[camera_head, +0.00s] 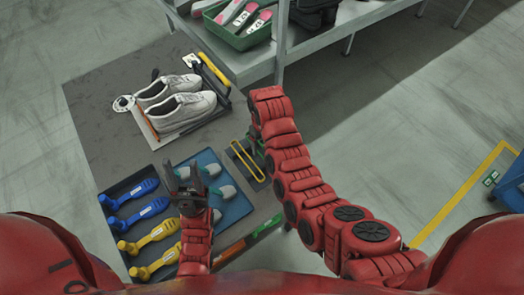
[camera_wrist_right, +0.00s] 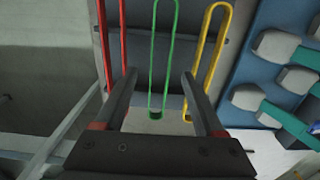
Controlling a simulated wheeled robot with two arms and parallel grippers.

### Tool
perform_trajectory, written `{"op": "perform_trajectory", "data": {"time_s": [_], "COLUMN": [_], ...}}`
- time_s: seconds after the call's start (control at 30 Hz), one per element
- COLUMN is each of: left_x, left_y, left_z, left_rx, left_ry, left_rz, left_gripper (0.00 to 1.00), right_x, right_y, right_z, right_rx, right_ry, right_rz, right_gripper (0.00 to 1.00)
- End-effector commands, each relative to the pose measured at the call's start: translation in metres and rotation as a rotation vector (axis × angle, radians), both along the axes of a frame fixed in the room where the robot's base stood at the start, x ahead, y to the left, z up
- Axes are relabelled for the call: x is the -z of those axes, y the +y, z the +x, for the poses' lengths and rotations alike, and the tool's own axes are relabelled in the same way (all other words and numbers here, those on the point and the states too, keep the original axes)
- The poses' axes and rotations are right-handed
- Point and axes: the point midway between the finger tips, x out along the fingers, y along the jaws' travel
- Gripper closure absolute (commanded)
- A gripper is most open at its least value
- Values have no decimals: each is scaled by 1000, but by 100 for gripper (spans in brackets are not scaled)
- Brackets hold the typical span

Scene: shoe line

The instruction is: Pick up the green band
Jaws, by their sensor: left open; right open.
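The green band (camera_wrist_right: 152,60) is a long narrow loop in the middle of the right wrist view. It lies between a red band (camera_wrist_right: 107,45) on the left and a yellow band (camera_wrist_right: 220,55) on the right. My right gripper (camera_wrist_right: 159,75) is open and empty, its two fingers either side of the green band in the picture; I cannot tell how far above it they are. In the head view my right arm hides most of that spot, though the yellow band shows. My left gripper (camera_head: 186,180) is open over the blue tray area.
The blue tray (camera_head: 238,210) holds several grey-headed tools beside the bands. A dark tray (camera_head: 118,190) with blue and yellow tools is at left. White shoes (camera_head: 182,108) stand further back. A metal shelf (camera_head: 255,62) with a green bin (camera_head: 247,40) is behind.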

Motion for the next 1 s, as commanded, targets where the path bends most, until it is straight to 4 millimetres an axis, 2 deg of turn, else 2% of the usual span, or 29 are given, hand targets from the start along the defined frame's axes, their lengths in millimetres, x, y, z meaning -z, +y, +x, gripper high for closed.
{"op": "perform_trajectory", "data": {"time_s": [0.07,0.3,0.57,0.9,0.97,1.0], "left_x": [-11,-16,-15,-15,-15,-15], "left_y": [0,0,0,0,0,0], "left_z": [0,0,0,0,0,0], "left_rx": [0,0,0,0,0,0], "left_ry": [0,0,0,0,-1,0], "left_rz": [0,0,0,0,0,0], "left_gripper": [50,50,50,50,50,50], "right_x": [4,26,29,29,29,29], "right_y": [0,0,1,1,1,1], "right_z": [0,1,1,1,1,1], "right_rx": [1,0,0,0,0,0], "right_ry": [5,1,0,0,0,0], "right_rz": [0,0,1,1,1,1], "right_gripper": [29,29,29,88,99,100]}}
